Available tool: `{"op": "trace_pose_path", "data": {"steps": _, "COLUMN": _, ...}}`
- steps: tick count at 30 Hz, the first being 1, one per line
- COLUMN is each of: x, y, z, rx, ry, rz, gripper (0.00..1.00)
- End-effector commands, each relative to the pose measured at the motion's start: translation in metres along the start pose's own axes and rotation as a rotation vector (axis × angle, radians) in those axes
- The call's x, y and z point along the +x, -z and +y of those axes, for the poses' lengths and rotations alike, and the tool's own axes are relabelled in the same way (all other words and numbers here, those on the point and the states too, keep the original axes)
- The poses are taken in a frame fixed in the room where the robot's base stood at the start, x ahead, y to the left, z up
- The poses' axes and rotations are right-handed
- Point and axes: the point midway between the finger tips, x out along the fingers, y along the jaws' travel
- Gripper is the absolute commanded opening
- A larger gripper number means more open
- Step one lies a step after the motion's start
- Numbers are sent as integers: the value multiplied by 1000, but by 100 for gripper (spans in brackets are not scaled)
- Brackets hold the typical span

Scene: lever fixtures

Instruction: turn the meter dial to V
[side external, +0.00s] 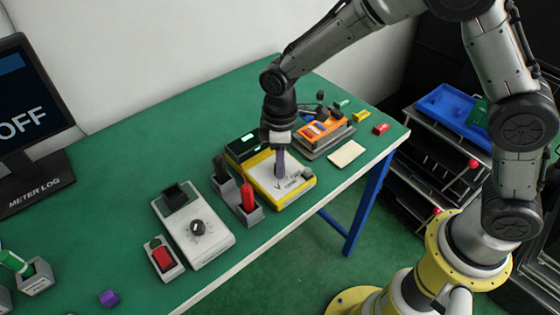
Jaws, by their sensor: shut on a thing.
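The yellow meter (291,200) lies on the green table, with a white face that carries a V mark near its left side and other lettering at the lower right. A dark screen with a small green display (247,139) is at its back left. My gripper (281,172) points straight down over the middle of the white face and is shut on the meter dial. The fingers hide the dial, so I cannot tell which mark it points to.
A holder with a red probe (248,195) stands close to the meter's left. A white box with a black knob (198,228) and a red switch (161,256) are further left. An orange device (320,130) is behind right. A monitor (32,110) reads OFF.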

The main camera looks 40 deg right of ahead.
Motion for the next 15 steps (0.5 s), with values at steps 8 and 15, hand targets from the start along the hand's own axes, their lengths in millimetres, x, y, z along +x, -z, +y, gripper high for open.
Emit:
{"op": "trace_pose_path", "data": {"steps": 8, "x": -1, "y": 0, "z": 0, "rx": 263, "ry": 0, "rz": 0, "gripper": 0}}
{"op": "trace_pose_path", "data": {"steps": 15, "x": -1, "y": 0, "z": 0, "rx": 491, "ry": 0, "rz": 1, "gripper": 0}}
